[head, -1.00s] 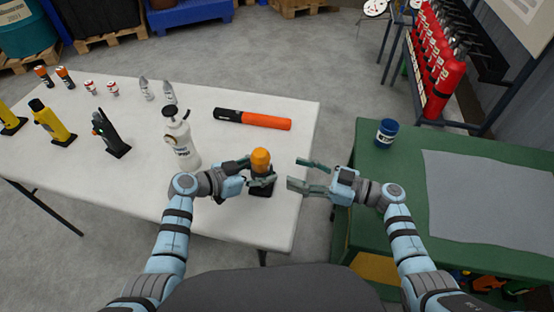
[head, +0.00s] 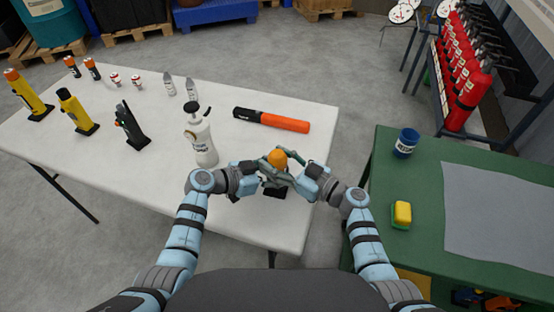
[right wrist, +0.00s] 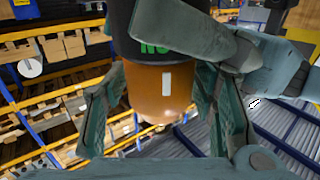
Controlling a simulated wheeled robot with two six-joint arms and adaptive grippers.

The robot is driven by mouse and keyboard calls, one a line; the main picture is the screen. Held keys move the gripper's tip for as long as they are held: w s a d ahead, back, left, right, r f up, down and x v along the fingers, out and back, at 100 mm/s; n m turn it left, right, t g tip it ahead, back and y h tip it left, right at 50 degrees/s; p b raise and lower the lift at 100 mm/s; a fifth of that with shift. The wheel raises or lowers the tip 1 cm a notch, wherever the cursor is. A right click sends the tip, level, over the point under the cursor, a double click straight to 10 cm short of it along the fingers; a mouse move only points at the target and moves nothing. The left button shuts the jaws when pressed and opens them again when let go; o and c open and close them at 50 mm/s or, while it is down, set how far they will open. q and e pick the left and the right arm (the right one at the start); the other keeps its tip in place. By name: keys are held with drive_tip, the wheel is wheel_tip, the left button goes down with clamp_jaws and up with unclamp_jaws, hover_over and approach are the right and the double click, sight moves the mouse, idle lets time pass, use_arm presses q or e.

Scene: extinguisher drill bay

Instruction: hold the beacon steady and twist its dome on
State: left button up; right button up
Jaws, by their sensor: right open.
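The beacon has an orange dome (head: 277,158) on top and a dark body (right wrist: 170,22) with green lettering, best seen in the right wrist view. It is upright near the white table's front right corner, above a black stand (head: 275,192). My left gripper (head: 264,174) is closed around the dark body; its finger crosses the body in the right wrist view (right wrist: 190,38). My right gripper (head: 290,163) is open around the dome. In the right wrist view the orange dome (right wrist: 160,92) lies between its two fingers (right wrist: 163,110), with gaps visible on both sides.
A white spray bottle (head: 202,140) and an orange-and-black baton (head: 272,120) stand and lie behind the beacon on the white table (head: 180,205). The green bench (head: 385,185) at the right holds a blue jar (head: 406,143) and a yellow sponge (head: 402,213).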

drive_tip(key=shift+c, duration=0.6)
drive_tip(key=c, duration=0.8)
drive_tip(key=n+g+y, duration=0.1)
drive_tip(key=n+g, duration=0.1)
drive_tip(key=g, duration=0.1)
drive_tip(key=shift+y, duration=0.4)
drive_tip(key=shift+n+g, duration=0.5)
drive_tip(key=shift+g, duration=0.1)
drive_tip(key=o, duration=0.9)
